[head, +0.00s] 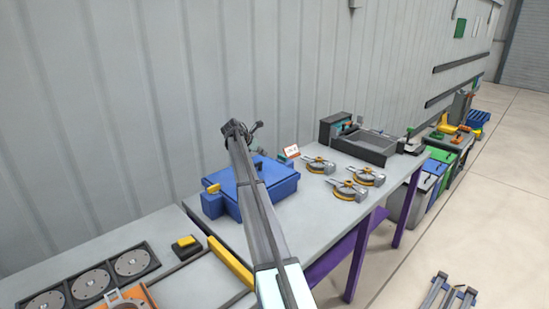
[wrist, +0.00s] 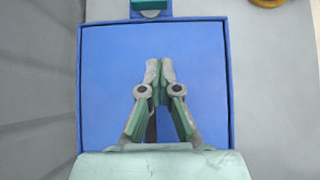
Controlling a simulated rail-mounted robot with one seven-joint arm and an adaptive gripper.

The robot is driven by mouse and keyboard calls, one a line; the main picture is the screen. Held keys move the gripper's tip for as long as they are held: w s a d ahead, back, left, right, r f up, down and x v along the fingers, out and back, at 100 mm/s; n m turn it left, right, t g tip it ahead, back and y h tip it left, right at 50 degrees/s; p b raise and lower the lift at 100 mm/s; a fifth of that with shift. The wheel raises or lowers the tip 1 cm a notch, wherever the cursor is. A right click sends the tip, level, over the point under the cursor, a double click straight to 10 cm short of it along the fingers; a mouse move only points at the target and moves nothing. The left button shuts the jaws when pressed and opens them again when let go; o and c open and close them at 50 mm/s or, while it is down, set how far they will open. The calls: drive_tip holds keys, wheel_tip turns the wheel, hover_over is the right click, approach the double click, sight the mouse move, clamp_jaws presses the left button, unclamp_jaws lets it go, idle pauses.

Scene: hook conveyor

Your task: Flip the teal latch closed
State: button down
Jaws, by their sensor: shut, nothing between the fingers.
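The teal latch (wrist: 150,4) is at the top edge of the wrist view, cut off by the frame. It sits on a blue tab beyond the far edge of the blue box (wrist: 100,95), with a grey rounded piece below it. I cannot tell whether it is open or closed. The box also stands on the table in the head view (head: 283,181), partly behind my arm; I cannot make out the teal latch there. My gripper (wrist: 160,66) is shut and empty, over the flat blue lid and apart from the latch. It also shows above the box in the head view (head: 256,127).
A yellow latch (head: 213,188) is on the box's left side. Several round yellow-and-grey fixtures (head: 345,190) stand to its right, with a small sign (head: 291,151) behind them. A grey tray (head: 366,147) is farther along. The corrugated wall (head: 130,110) rises close behind the table.

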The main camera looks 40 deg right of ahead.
drive_tip(key=p, duration=0.3)
approach(283, 161)
wheel_tip(283, 161, down, 4)
drive_tip(key=shift+s+r, duration=0.1)
drive_tip(key=shift+r, duration=0.05)
drive_tip(key=d, duration=0.1)
drive_tip(key=d+p, duration=0.1)
drive_tip(key=shift+w+d+p, duration=0.2)
drive_tip(key=shift+d+p, duration=0.05)
drive_tip(key=shift+p, duration=0.05)
drive_tip(key=shift+w+d+f+p, duration=0.1)
drive_tip(key=shift+d+f+p, duration=0.1)
drive_tip(key=shift+d, duration=0.25)
drive_tip(key=shift+d+f+p, duration=0.1)
drive_tip(key=shift+d+p, duration=0.05)
drive_tip(key=shift+d, duration=0.25)
drive_tip(key=shift+a, duration=0.2)
drive_tip(key=shift+d, duration=0.1)
